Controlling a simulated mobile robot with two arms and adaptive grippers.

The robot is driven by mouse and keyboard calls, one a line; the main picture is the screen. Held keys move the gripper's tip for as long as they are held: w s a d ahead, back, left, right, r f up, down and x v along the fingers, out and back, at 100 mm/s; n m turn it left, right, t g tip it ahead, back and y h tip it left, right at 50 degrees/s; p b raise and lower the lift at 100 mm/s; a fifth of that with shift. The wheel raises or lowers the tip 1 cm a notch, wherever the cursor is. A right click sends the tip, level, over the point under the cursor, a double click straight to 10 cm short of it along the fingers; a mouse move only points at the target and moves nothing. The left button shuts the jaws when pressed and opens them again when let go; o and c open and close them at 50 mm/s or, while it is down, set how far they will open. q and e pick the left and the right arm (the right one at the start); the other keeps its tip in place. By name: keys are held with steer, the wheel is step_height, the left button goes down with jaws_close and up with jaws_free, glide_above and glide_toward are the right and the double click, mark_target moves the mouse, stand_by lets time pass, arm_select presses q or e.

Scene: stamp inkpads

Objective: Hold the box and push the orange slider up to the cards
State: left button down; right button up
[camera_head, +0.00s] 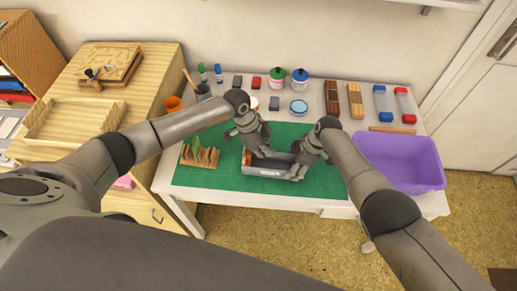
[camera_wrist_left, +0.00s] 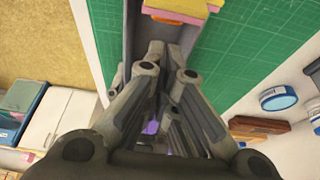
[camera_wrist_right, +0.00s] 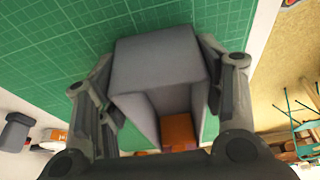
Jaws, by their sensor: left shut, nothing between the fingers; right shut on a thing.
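The grey open-topped box (camera_head: 256,171) lies on the green mat, with a white label on its front side. My right gripper (camera_head: 296,170) is shut on the box's right end. In the right wrist view its fingers press on both sides of the grey box (camera_wrist_right: 158,62). An orange block, which looks like the slider (camera_wrist_right: 179,130), sits inside the box there. My left gripper (camera_head: 263,152) is shut and empty, its fingertips at the box channel (camera_wrist_left: 168,50). Yellow and pink cards (camera_wrist_left: 180,10) stand in the box ahead of these fingertips. The left fingers hide the channel below them.
A wooden rack (camera_head: 200,156) stands on the mat left of the box. A purple bin (camera_head: 408,165) is at the right table end. Jars, inkpads and wooden blocks line the back. The green mat (camera_head: 225,190) is bare in front of the box.

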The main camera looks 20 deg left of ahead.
arm_select(q)
steer(key=d+v, duration=0.1)
steer(key=v, duration=0.8)
steer(key=shift+w+d+r, duration=0.25)
steer(key=shift+r, duration=0.2)
arm_select(e)
steer(key=o, duration=1)
steer(key=shift+v, duration=5.95)
